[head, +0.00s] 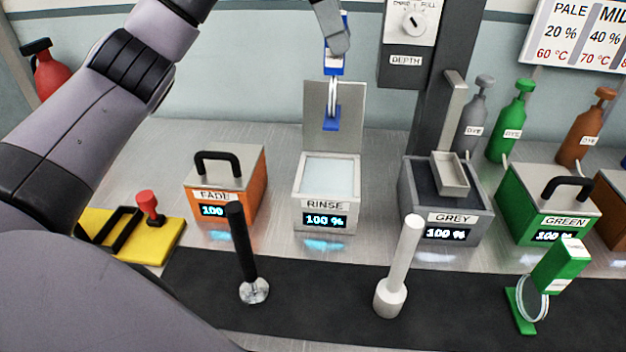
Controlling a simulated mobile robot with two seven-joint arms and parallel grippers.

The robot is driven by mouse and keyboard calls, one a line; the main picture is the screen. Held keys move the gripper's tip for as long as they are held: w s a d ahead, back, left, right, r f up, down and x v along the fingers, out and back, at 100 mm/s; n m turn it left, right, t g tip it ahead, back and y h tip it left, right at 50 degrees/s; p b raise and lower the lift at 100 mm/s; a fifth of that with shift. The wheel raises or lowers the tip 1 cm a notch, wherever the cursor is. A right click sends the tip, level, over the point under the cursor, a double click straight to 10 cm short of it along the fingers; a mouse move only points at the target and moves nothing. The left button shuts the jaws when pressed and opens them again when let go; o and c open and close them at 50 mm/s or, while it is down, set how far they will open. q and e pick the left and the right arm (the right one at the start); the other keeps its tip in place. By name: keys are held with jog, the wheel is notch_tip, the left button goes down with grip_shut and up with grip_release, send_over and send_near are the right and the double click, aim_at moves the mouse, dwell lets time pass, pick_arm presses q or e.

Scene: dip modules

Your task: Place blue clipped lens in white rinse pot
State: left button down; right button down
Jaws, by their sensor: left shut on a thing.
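My left gripper (337,44) is at the top centre of the head view, shut on the blue clipped lens (332,119). The lens hangs upright and edge-on below the jaws, with a blue clip above and a blue piece below. It appears above the back of the white rinse pot (312,212), in front of its raised grey lid (350,112). The pot is open, with pale liquid inside; its labels read RINSE and 100 %. The lens is apart from the liquid. My right gripper is out of view.
The closed orange FADE pot (262,180) stands left; the GREY pot (488,212) and closed GREEN pot (518,205) stand right. A black post (240,245), a white post (402,260) and a green clipped lens (563,262) stand on the dark mat (320,298) in front.

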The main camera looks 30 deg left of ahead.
pick_arm(q)
jog(key=shift+a+f, duration=0.1)
jog(key=shift+f, duration=0.15)
notch_tip(320, 180, down, 20)
jog(key=shift+b, duration=0.35)
jog(key=shift+s, duration=0.1)
jog(key=shift+f, duration=0.15)
jog(key=c, duration=0.6)
grip_release()
jog(key=shift+r, duration=0.2)
jog(key=v, duration=1.2)
